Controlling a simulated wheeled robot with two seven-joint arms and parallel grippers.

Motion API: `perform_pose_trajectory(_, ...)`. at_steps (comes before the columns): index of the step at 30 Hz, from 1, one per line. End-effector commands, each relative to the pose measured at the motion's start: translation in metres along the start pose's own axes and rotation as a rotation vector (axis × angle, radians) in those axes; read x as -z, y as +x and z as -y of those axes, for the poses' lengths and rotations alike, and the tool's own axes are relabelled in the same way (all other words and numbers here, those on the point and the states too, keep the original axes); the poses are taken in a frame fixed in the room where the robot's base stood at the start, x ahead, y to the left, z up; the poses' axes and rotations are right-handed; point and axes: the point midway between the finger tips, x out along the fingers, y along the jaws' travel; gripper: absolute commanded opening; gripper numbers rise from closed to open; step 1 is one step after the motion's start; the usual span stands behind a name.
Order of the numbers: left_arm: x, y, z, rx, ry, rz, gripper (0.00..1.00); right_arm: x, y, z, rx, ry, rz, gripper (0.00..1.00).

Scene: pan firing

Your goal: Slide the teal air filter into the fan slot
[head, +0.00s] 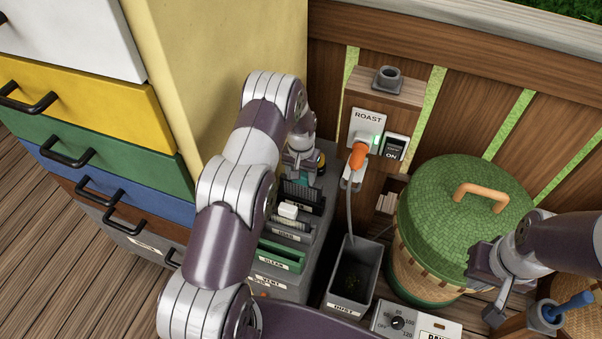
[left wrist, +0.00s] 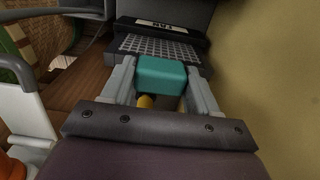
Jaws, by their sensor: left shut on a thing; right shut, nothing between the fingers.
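My left gripper (left wrist: 160,82) is shut on the teal air filter (left wrist: 162,72), with one finger on each side of it in the left wrist view. Just beyond the filter lies a dark unit with a pale mesh grille (left wrist: 158,46) and a label that seems to read FAN upside down. I cannot tell whether the filter touches it or has entered a slot. In the head view my left arm hides much of this place; only a little teal (head: 303,179) shows above the dark slotted unit (head: 301,195). My right gripper (head: 491,290) is shut and empty at the right.
A grey DUST bin (head: 351,280) and a green CLEAN tray (head: 281,256) stand near the slotted unit. A ROAST switch post (head: 368,118) with an orange plug rises behind. A green-lidded basket (head: 447,205) is beside my right gripper. Coloured drawers (head: 100,150) stand left.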

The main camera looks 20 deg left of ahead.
Motion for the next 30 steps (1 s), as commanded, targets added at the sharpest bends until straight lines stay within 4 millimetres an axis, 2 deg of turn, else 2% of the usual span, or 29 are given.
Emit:
perform_pose_trajectory(25,0.0,0.022,0.0,0.0,0.0,-0.001,0.09,-0.002,0.016,0.0,0.0,0.0,0.0,0.0)
perform_pose_trajectory(26,0.001,0.021,0.0,0.0,0.0,-0.001,0.69,-0.002,0.015,0.0,0.0,0.0,0.0,0.0)
perform_pose_trajectory(27,0.0,0.021,0.0,0.0,0.0,-0.001,0.82,-0.002,0.015,0.0,0.0,0.0,0.0,0.0)
perform_pose_trajectory(28,0.0,0.021,0.0,0.0,0.0,-0.001,0.89,-0.002,0.015,0.0,0.0,0.0,0.0,0.0)
perform_pose_trajectory(30,0.0,0.021,0.0,0.0,0.0,-0.001,0.89,-0.002,0.015,0.0,0.0,0.0,0.0,0.0)
